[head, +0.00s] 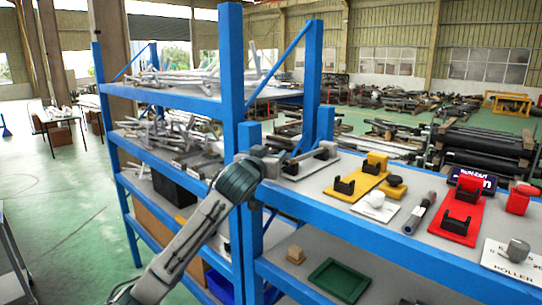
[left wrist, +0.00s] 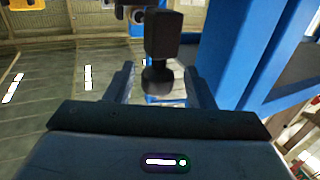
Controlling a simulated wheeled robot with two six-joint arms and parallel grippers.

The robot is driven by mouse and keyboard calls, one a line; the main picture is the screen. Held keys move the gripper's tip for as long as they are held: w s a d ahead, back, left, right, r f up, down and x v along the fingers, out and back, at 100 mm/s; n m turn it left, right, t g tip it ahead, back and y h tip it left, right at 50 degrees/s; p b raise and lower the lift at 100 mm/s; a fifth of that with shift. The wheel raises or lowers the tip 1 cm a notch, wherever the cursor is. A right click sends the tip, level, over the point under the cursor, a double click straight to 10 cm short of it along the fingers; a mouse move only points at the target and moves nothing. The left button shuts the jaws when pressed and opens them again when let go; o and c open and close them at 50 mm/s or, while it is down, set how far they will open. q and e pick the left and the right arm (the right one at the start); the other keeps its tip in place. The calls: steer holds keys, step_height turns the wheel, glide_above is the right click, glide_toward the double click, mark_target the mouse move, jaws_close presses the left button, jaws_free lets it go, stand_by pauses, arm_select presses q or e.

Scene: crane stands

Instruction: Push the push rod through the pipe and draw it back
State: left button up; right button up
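A grey fixture (head: 312,162) with dark upright holders and a grey bar stands at the left end of the right shelf top; it appears to be the pipe and its stand. My left gripper (head: 279,164) is at its left end, partly hidden by my wrist. In the left wrist view, the two fingers (left wrist: 159,88) stand apart. A dark round knob (left wrist: 158,80) shows between them with gaps on both sides, below a black block (left wrist: 163,35). The knob may be the push rod's end; the rod's shaft is not clear. My right gripper is not in view.
A blue post (head: 232,90) rises close by my left arm.

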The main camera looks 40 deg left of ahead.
arm_select(q)
steer(key=shift+s, duration=0.1)
steer(key=shift+s+d+f+b, duration=0.1)
steer(key=shift+s+d+b, duration=0.15)
steer(key=shift+b, duration=0.2)
steer(key=b+v, duration=0.5)
steer(key=v, duration=0.5)
steer(key=shift+s, duration=0.2)
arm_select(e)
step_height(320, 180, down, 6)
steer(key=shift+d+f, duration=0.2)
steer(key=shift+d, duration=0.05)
arm_select(q)
steer(key=shift+a, duration=0.15)
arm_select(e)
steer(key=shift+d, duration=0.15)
